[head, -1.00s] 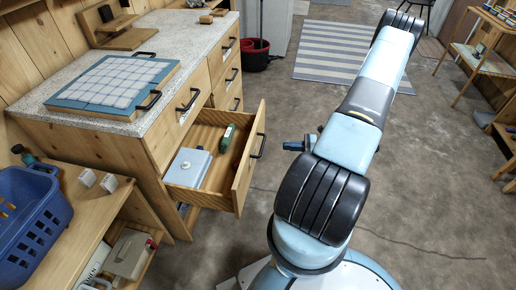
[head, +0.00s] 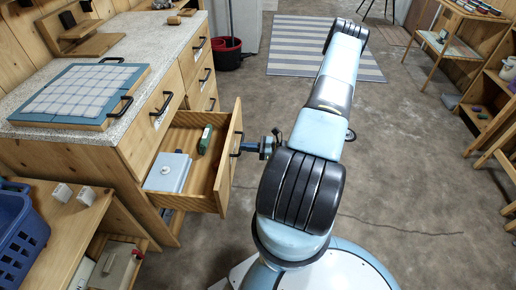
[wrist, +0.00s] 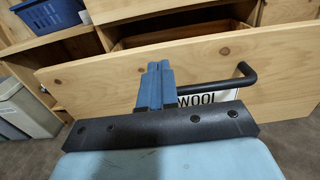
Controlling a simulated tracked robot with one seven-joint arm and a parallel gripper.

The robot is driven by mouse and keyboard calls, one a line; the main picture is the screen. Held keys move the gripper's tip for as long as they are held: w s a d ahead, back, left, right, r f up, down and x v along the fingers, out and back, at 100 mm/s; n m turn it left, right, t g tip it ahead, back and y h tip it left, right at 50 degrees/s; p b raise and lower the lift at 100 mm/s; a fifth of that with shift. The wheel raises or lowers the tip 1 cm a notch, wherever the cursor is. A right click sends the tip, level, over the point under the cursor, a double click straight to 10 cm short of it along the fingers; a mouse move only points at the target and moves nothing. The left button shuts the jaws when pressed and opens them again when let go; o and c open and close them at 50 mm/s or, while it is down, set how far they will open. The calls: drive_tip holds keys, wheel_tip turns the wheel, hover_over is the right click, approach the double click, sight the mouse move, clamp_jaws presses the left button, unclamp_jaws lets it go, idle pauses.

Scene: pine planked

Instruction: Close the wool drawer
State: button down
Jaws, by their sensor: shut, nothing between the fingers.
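The wool drawer (head: 228,165) stands pulled out from the wooden cabinet, its front facing right. It holds a grey-blue box (head: 168,172) with a pale knob and a green item (head: 205,139). In the wrist view the drawer front (wrist: 100,75) fills the middle, with a black bar handle (wrist: 244,78) and a white label reading WOOL (wrist: 198,100). My gripper (head: 248,147) is shut and empty, just outside the drawer front beside the handle. In the wrist view its blue fingers (wrist: 157,70) point at the front, left of the handle's visible end; whether they touch is unclear.
The granite-look counter (head: 140,45) carries a tiled blue board (head: 75,92). Another drawer front with a handle (head: 162,103) is shut above. A bench at lower left holds a blue basket (head: 20,235) and white blocks (head: 75,193). Concrete floor (head: 400,170) on the right is clear.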

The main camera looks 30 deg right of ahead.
sight(229, 145)
drive_tip(key=shift+x, duration=2.05)
drive_tip(key=shift+w, duration=0.15)
